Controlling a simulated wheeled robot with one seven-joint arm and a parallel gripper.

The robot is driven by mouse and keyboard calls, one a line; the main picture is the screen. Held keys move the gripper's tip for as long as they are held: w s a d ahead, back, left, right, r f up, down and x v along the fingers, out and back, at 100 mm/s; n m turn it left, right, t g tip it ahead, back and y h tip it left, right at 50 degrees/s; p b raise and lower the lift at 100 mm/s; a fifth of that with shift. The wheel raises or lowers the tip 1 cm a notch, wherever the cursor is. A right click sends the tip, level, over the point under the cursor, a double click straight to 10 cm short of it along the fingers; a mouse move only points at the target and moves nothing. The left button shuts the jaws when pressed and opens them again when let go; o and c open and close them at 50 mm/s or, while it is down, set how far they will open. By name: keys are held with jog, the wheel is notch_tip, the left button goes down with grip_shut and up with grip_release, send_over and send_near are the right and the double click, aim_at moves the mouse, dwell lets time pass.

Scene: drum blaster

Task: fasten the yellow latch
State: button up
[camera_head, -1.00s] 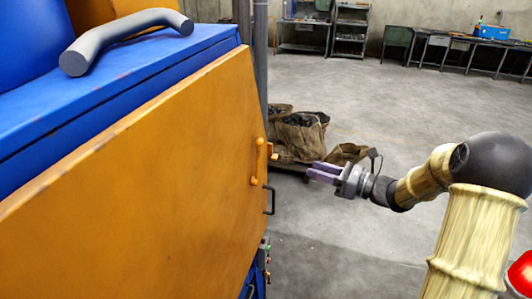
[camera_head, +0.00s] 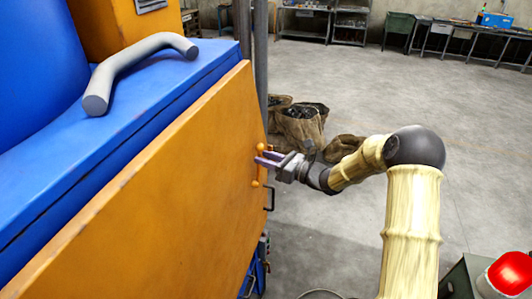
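The yellow latch (camera_head: 260,147) is at the right edge of a large orange panel (camera_head: 170,190). Its rounded upper end shows just above my gripper's fingers, and a rounded lower knob (camera_head: 255,184) shows below them. The middle of the latch is hidden by the fingers. My gripper (camera_head: 264,158) has purple fingers pointing left at the latch, seen as two separate prongs with a small gap. I cannot tell whether they touch the latch.
A blue machine body with a grey bar handle (camera_head: 135,62) rises above the panel. A dark handle (camera_head: 270,199) is below the latch. Brown sacks (camera_head: 300,125) stand behind my gripper. A red button (camera_head: 513,272) is at lower right. Open floor lies to the right.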

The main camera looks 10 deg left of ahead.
jog(key=shift+w+a, duration=0.1)
jog(key=shift+a, duration=0.15)
grip_shut()
